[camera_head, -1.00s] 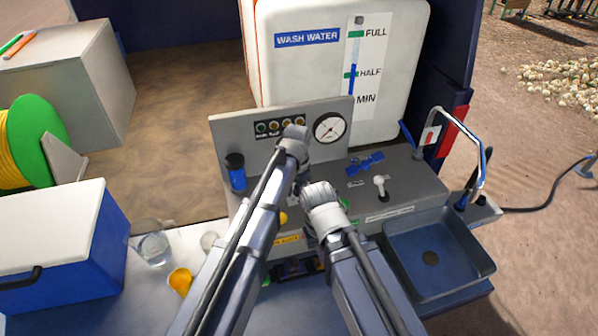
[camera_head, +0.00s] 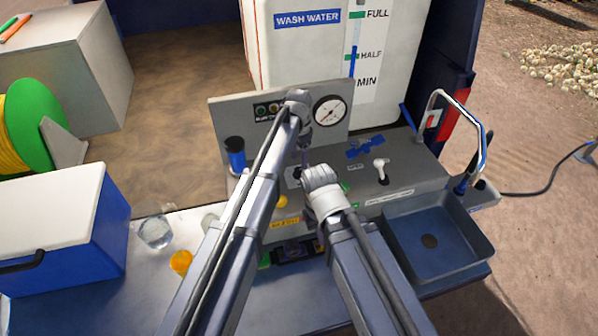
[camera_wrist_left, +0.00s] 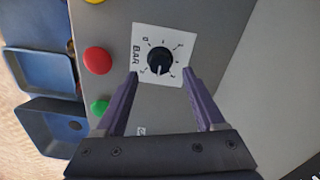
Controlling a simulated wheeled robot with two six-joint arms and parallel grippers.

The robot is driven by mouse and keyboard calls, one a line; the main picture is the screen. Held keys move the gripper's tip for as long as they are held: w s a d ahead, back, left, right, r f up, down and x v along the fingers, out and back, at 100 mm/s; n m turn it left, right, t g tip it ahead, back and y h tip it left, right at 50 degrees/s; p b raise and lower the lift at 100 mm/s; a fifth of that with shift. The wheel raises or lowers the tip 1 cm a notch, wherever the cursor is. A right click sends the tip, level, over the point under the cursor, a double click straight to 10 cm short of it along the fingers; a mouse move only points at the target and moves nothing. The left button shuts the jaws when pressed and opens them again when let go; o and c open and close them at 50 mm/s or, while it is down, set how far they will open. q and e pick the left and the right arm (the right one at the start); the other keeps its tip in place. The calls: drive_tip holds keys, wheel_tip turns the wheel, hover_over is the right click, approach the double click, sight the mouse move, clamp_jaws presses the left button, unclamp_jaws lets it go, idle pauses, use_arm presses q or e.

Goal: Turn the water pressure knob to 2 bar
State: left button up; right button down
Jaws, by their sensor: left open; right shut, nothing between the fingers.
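The water pressure knob (camera_wrist_left: 159,62) is a black round knob on a white square dial marked BAR, with numbers starting at 0. Its white mark points toward the bottom of the left wrist view; I cannot read the nearest number surely. My left gripper (camera_wrist_left: 160,75) is open, its two fingertips on either side of the dial, with the knob between them and apart from both. In the head view my left gripper (camera_head: 303,158) points down over the panel, and its arm hides most of the knob area. My right gripper (camera_head: 320,178) is lower, shut and empty; its fingertips are hidden.
A red button (camera_wrist_left: 97,60) and a green button (camera_wrist_left: 99,106) sit beside the dial. A round gauge (camera_head: 330,112) is on the upright panel. A white lever (camera_head: 380,170), blue valve (camera_head: 365,147) and sink (camera_head: 440,245) lie to the right.

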sight(299, 170)
use_arm(q)
wheel_tip(299, 170, down, 4)
drive_tip(key=b, duration=0.3)
drive_tip(key=shift+f, duration=0.1)
drive_tip(key=shift+c, duration=0.3)
clamp_jaws()
